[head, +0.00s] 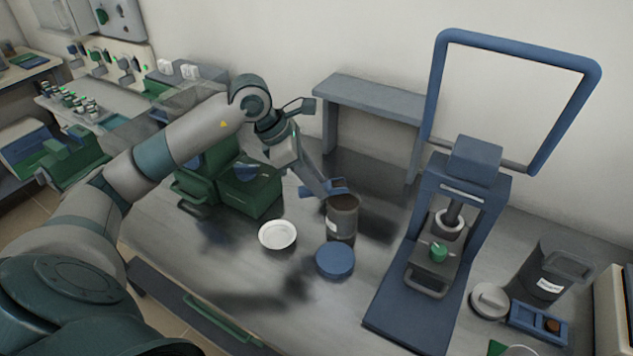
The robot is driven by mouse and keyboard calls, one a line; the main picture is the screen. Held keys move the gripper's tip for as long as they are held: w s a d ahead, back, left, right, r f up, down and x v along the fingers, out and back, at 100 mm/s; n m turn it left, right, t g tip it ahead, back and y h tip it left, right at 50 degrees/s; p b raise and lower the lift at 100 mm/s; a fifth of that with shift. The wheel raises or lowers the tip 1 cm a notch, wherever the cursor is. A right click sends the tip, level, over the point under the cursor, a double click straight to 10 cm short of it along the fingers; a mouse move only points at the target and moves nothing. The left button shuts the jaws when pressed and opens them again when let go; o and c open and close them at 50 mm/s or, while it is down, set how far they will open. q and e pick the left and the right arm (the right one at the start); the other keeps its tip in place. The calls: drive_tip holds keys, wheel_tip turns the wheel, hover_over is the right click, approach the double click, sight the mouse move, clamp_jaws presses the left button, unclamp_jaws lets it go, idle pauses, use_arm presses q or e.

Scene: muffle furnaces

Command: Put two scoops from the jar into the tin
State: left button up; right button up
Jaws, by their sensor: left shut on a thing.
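An open dark jar (343,222) with brown contents and a pale label stands upright near the middle of the bench. A round white shallow dish (277,235), which looks like the tin, lies to its left; it looks empty. My left gripper (324,188) is at the jar's back-left rim, pointing down. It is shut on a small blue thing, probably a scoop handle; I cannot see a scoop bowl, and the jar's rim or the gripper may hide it. My right gripper is not in view.
A blue round lid (335,261) lies in front of the jar. A blue press (420,290) with a tall frame stands to the right. A dark canister (543,268) and a grey lid (490,301) are farther right. Green boxes (250,188) stand at left, a grey shelf (370,98) behind.

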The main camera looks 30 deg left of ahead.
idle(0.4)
use_arm(q)
drive_tip(key=shift+w+a+b, duration=0.35)
drive_tip(key=shift+w, duration=0.1)
drive_tip(key=shift+s, duration=0.1)
